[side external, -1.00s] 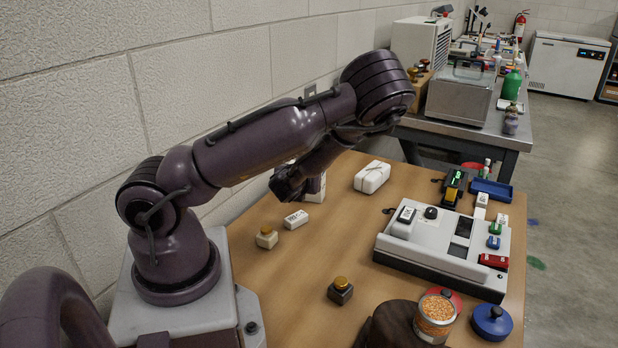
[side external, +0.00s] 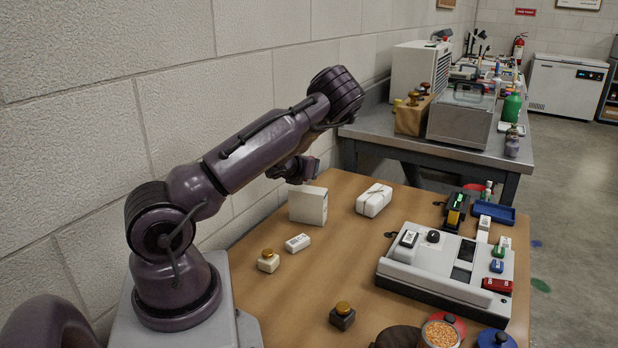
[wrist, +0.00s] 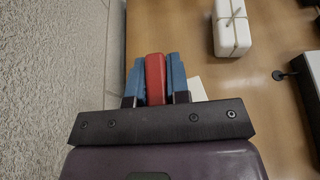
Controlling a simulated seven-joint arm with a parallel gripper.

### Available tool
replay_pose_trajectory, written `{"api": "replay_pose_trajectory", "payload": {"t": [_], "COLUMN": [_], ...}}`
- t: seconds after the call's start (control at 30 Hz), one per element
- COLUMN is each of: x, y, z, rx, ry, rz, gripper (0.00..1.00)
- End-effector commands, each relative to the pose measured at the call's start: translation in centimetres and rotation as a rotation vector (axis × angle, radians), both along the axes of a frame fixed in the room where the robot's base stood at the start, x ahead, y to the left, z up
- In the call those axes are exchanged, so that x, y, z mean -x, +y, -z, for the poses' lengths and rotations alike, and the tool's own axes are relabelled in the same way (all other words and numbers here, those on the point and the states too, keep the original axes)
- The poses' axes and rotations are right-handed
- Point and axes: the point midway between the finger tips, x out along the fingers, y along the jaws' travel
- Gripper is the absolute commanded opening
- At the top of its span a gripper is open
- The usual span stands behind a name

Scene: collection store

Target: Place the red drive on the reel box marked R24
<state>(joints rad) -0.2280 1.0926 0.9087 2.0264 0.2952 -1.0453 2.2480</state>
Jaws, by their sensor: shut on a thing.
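My gripper (wrist: 154,84) is shut on a red piece, the red drive (wrist: 155,68), held upright between its blue fingers in the wrist view. In the side view my gripper (side external: 304,172) is raised above and behind a white upright box (side external: 308,206), and the drive cannot be made out there. A pale corner of a box (wrist: 196,88) shows just right of the fingers in the wrist view. Any R24 marking is too small to read, so I cannot tell whether this is the named reel box. The drive appears above table level.
A white tied package (side external: 374,200) lies right of the box. A small white labelled block (side external: 298,243) and brass-topped stamps (side external: 268,261) (side external: 342,316) stand nearer. A white console (side external: 430,268) fills the right side. The wall (side external: 90,150) runs close along the left.

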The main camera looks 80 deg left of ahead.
Motion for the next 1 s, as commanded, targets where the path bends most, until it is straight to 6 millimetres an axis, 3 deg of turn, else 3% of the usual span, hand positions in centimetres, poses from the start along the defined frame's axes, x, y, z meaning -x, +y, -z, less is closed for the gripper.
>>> {"api": "replay_pose_trajectory", "payload": {"t": [0.2,0.6,0.63,0.7,1.0], "x": [0.0,0.0,0.0,0.0,0.0], "y": [0.0,0.0,0.0,0.0,0.0], "z": [2.8,3.2,3.2,3.1,3.0], "rx": [0.000,0.000,0.000,0.000,0.000], "ry": [0.001,0.000,0.000,0.000,0.000], "rz": [-0.001,-0.001,-0.001,-0.001,-0.001], "gripper": [0.00,0.00,0.23,0.40,0.42]}}
